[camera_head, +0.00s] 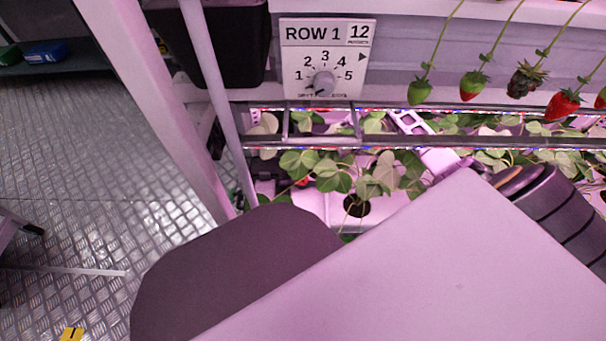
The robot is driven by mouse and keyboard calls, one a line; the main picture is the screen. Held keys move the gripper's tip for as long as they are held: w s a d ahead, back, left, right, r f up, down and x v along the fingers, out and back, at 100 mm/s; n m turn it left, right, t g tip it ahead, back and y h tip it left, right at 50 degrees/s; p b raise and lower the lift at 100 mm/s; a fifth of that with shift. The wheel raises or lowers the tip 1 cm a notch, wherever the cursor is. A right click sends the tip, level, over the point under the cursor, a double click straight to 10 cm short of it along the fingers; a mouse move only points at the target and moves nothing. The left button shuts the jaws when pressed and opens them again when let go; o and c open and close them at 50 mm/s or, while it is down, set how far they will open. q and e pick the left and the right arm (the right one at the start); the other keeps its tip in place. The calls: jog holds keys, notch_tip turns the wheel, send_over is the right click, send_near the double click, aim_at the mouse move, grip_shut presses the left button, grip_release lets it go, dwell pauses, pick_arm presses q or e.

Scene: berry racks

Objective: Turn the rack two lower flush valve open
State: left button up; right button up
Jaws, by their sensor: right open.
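No flush valve can be made out in the head view; the lower part of the rack is hidden. The rack (225,110) has pale pink-lit posts on the left and a planted level behind a lit rail. My right gripper (404,120) is small in the picture, among the leaves at the lit rails. It is open, and nothing shows between its fingers. Whether it touches the rail or the leaves I cannot tell. My left gripper is not in view.
A ROW 1 sign (327,57) with a numbered dial knob (322,83) is above the rail. Strawberries (472,85) hang at the upper right, near my right arm. A black box (225,45) is at the upper left. Metal floor (80,160) on the left is mostly clear.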

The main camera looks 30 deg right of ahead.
aim_at(301, 178)
jog(key=shift+s+n+g+b, duration=0.1)
jog(key=shift+n+g+b, duration=0.25)
jog(key=shift+n, duration=0.25)
jog(key=shift+a, duration=0.1)
jog(key=shift+f+x, duration=0.1)
jog(key=shift+x, duration=3.3)
jog(key=shift+f+x, duration=0.15)
jog(key=shift+x, duration=3.25)
jog(key=c, duration=1)
jog(key=shift+w+a+n+g+h, duration=0.15)
jog(key=shift+n+g+h, duration=0.35)
jog(key=shift+n+g, duration=0.75)
jog(key=shift+w+n+g+h, duration=0.2)
jog(key=shift+n+g+h, duration=0.3)
jog(key=shift+n+g, duration=0.75)
